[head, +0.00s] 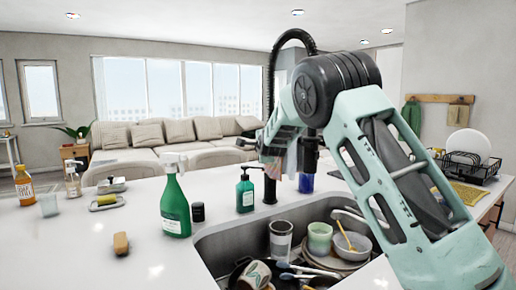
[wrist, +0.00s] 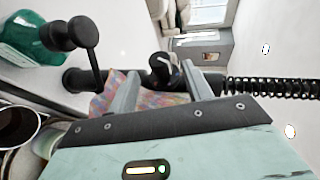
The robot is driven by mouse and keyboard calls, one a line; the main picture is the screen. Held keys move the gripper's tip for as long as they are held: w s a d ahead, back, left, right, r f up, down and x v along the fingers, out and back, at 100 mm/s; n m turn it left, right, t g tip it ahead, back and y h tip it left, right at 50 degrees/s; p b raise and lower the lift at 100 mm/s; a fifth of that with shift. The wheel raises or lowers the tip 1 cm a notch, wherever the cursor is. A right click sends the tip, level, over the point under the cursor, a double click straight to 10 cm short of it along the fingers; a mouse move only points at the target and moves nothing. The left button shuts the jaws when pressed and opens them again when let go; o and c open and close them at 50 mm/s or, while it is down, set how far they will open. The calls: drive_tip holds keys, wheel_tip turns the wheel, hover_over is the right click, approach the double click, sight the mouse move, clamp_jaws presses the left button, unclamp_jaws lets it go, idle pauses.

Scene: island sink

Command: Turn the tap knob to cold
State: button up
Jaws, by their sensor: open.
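The black tap stands behind the sink, with its base (head: 270,190) and curved spring hose (head: 290,36) showing in the head view; my arm hides its middle. In the wrist view, which is turned sideways, its black body (wrist: 84,79) and spring (wrist: 272,91) run across the picture. A short dark part that looks like the tap knob (wrist: 160,68) shows between and just beyond the fingertips of my gripper (wrist: 160,80). The gripper is open, fingers apart, around or just short of that part; I cannot tell whether they touch. The knob's hot or cold setting is not readable.
The sink (head: 212,252) holds cups, plates, a bowl and utensils below my arm. A green pump bottle (head: 245,192) stands close left of the tap. A green spray bottle (head: 175,205) and a black jar (head: 198,212) are further left. A colourful cloth (wrist: 113,90) is near the fingers.

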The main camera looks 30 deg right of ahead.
drive_tip(key=p+x, duration=0.1)
drive_tip(key=x, duration=0.6)
drive_tip(key=c, duration=1)
